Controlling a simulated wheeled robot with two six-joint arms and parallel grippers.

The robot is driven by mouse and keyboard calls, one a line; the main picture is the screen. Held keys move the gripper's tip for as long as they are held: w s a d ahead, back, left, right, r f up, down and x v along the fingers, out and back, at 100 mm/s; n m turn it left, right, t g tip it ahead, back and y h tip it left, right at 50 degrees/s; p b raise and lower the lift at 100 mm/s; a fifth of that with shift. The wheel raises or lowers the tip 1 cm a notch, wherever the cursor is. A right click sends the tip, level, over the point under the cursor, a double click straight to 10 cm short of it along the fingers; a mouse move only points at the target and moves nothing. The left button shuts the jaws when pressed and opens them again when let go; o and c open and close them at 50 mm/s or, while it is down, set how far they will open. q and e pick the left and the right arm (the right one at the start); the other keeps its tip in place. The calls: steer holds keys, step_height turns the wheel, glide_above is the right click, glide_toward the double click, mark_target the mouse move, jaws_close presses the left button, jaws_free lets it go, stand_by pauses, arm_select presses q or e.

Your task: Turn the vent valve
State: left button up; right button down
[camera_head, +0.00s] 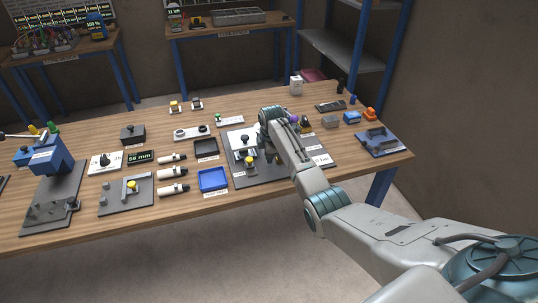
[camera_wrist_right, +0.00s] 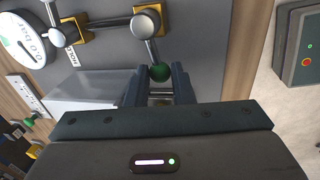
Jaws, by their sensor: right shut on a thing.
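The lever runs from a round grey valve body (camera_wrist_right: 145,23) on a yellow-edged mount. I take this for the vent valve; no label naming it is readable. My left gripper is not in view.
In the wrist view a dial (camera_wrist_right: 22,42) reading 0.0 bar stands left of the valve, and a grey box with red and green buttons (camera_wrist_right: 300,50) at right. In the head view a blue tray (camera_head: 213,180) and a blue machine (camera_head: 52,160) stand left on the wooden table (camera_head: 110,222).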

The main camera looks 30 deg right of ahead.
steer(key=shift+r, duration=0.1)
steer(key=c, duration=1.3)
jaws_free()
steer(key=shift+o, duration=0.2)
step_height(320, 180, up, 10)
steer(key=s+b, duration=0.2)
steer(key=b, duration=0.1)
steer(key=shift+a+r, duration=0.2)
steer(key=shift+r, duration=0.05)
